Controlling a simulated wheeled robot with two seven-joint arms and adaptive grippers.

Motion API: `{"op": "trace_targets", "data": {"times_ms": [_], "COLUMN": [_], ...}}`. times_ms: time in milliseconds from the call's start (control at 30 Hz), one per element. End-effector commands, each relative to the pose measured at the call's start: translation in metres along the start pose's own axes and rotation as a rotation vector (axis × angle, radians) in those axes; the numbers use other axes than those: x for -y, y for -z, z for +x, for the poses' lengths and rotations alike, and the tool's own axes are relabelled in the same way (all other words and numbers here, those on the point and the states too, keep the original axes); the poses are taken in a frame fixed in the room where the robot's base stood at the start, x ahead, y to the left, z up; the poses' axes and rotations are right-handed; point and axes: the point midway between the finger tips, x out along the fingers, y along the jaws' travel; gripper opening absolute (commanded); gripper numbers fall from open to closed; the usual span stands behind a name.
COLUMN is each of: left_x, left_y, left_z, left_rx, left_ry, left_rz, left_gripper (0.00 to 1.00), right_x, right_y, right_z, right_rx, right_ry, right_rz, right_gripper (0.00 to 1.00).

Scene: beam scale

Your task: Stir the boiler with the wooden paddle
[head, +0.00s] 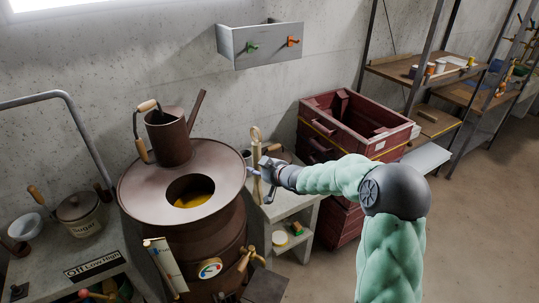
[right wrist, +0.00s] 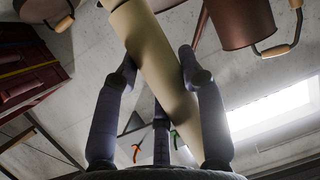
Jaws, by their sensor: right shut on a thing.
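The boiler (head: 140,185) is a brown drum at the left of the head view. Its flat top has a round opening with yellow-orange contents (head: 194,201). My right gripper (head: 262,172) is shut on the wooden paddle (head: 256,136), a pale stick held nearly upright just right of the boiler's rim. In the right wrist view the paddle (right wrist: 150,55) runs slantwise between the fingers of the gripper (right wrist: 158,88). The paddle is outside the opening. Whether its lower end touches anything is hard to tell. My left gripper is not in view.
A brown can (head: 168,138) with wooden handles stands on the boiler's top behind the opening. A grey shelf unit (head: 299,213) is right of the boiler, with stacked dark red crates (head: 312,127) behind. Open floor lies at right.

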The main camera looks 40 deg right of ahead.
Motion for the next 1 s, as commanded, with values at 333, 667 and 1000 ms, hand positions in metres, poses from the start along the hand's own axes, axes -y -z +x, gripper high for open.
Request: {"op": "trace_targets", "data": {"times_ms": [333, 667, 1000], "left_x": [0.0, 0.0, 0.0], "left_y": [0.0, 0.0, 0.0], "left_z": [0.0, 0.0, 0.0], "left_rx": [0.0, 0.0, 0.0], "left_ry": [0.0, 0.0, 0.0], "left_rz": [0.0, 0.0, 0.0], "left_gripper": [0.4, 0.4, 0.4], "right_x": [0.146, 0.218, 0.252], "right_y": [-0.041, -0.062, -0.072], "right_z": [-0.03, -0.045, -0.051], "right_rx": [-0.001, -0.002, -0.001], "right_ry": [0.151, 0.226, 0.26], "right_rz": [-0.06, -0.092, -0.106], "right_gripper": [0.0, 0.0, 0.0]}}
